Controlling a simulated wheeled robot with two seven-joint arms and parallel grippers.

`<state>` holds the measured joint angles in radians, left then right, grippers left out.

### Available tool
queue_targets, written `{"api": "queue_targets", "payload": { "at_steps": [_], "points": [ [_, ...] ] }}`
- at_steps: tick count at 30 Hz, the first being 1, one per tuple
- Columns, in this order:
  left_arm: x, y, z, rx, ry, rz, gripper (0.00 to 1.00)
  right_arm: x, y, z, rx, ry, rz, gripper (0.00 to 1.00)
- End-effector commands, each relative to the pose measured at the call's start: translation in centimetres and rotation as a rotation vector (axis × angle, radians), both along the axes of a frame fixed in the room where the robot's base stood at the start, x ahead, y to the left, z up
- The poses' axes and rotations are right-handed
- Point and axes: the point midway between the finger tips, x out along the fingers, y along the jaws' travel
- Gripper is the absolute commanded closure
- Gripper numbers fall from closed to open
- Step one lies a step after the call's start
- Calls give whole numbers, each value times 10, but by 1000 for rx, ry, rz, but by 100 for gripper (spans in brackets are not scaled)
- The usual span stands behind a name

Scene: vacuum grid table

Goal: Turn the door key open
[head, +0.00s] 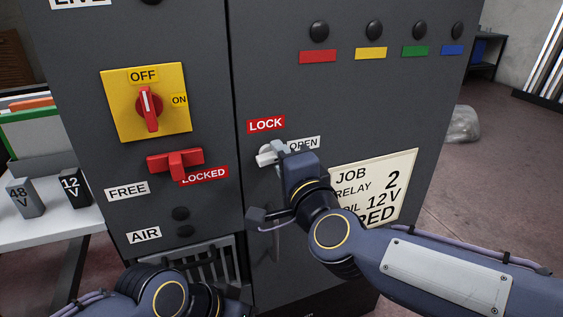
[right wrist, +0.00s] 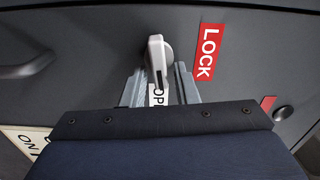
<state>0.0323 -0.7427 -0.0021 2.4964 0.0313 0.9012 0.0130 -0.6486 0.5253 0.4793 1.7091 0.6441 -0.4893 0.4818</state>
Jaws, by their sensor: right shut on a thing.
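The pale door key (head: 265,156) sits in a round lock on the dark grey cabinet door, below the red LOCK label (head: 265,125) and left of the white OPEN label (head: 303,143). My right gripper (head: 277,151) comes in from the right and is shut on the key. In the right wrist view the key (right wrist: 155,48) stands between the two fingers (right wrist: 158,86), its flat part lined up towards the OPEN label (right wrist: 158,97). The fingers hide part of it. My left arm shows at the bottom left, but its gripper's fingers cannot be made out.
A yellow OFF/ON switch (head: 174,102) and a red LOCKED handle (head: 176,162) are on the left panel. A dark vertical door handle (head: 275,243) is below the key. A job card (head: 401,165) is behind my right arm. A white side table (head: 48,235) stands left.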

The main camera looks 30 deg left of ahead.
Motion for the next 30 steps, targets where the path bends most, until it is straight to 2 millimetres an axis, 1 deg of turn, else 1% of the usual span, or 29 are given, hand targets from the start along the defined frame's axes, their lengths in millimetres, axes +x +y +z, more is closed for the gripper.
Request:
{"api": "queue_targets", "payload": {
  "at_steps": [12,13,14,23,26,30],
  "points": [
    [0,0,0,0,0,0,64,-2,1,-2,1,6,5,96],
    [0,0,0,0,0,0,64,-2,1,-2,1,6,5,70],
    [0,0,0,0,0,0,64,-2,1,-2,0,5,5,66],
    [0,0,0,0,0,0,64,-1,-1,0,2,4,2,65],
    [0,0,0,0,0,0,64,-7,-7,0,2,2,2,65],
    [0,0,0,0,0,0,64,-22,-25,1,2,1,1,65]
  ]
}}
